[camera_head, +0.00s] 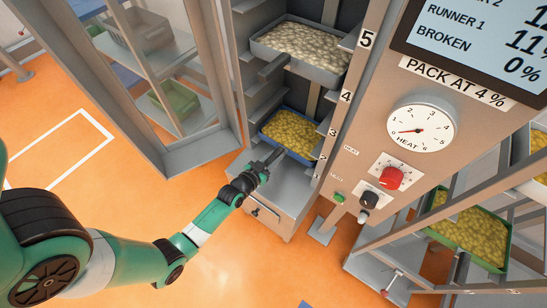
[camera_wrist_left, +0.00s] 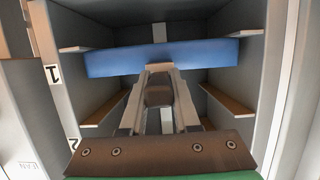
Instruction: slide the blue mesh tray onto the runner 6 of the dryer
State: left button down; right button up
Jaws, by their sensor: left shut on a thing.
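The blue mesh tray (camera_head: 288,150), filled with yellow pieces, is inside the lower part of the dryer (camera_head: 345,150), near the labels 2 and 3. Its blue front wall (camera_wrist_left: 200,55) spans the bay between side runners in the left wrist view. My left gripper (camera_head: 270,159) is at the middle of the tray's front and is shut on the tray; the fingers (camera_wrist_left: 160,76) meet its front in the left wrist view. The exact grip is partly hidden. Labels 1 to 5 show, but no label 6. My right gripper is out of view.
A grey tray (camera_head: 298,66) with pale pieces sits higher in the dryer, near label 5. An open glazed door (camera_head: 150,80) stands left of the bay. A green-rimmed tray (camera_head: 462,247) is on a rack at right. Orange floor is clear at lower middle.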

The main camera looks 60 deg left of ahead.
aim_at(269, 162)
pick_arm(q)
jog(key=shift+r, duration=0.15)
jog(key=shift+r+p, duration=0.7)
jog(key=shift+s+d, duration=0.35)
jog(key=shift+s, duration=0.25)
jog(key=shift+s+d, duration=0.3)
jog(key=shift+s, duration=0.25)
jog(key=shift+s+d, duration=0.3)
jog(key=shift+s, duration=0.25)
jog(key=shift+s+d, duration=0.25)
jog(key=shift+s, duration=0.25)
